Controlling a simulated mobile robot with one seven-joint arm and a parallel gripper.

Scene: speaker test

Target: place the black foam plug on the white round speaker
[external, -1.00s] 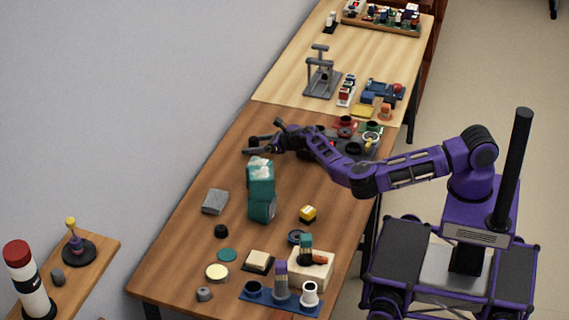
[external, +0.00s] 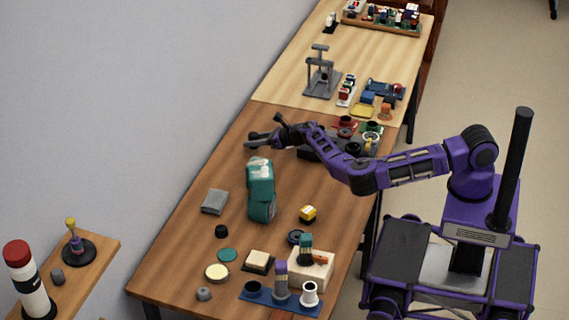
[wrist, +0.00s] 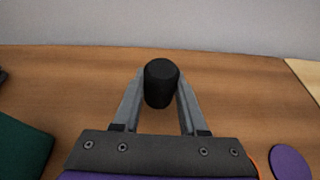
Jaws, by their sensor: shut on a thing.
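My gripper (external: 251,139) is shut on the black foam plug (wrist: 161,82). The plug is a dark, rounded cylinder pinched between the two grey fingers in the wrist view. In the external view the gripper is over the far left part of the brown table, and the plug is too small to make out. I cannot tell for certain which thing is the white round speaker. A pale cream disc (external: 217,273) lies near the table's front left, and a white round cup-like piece (external: 310,292) stands on the blue mat at the front.
A teal bag-like object (external: 261,190) stands in mid-table, with a grey block (external: 214,202) to its left. A small black cylinder (external: 221,231) and a yellow block (external: 308,213) are nearby. The blue mat (external: 262,302) holds several pieces. A purple disc (wrist: 291,162) shows in the wrist view.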

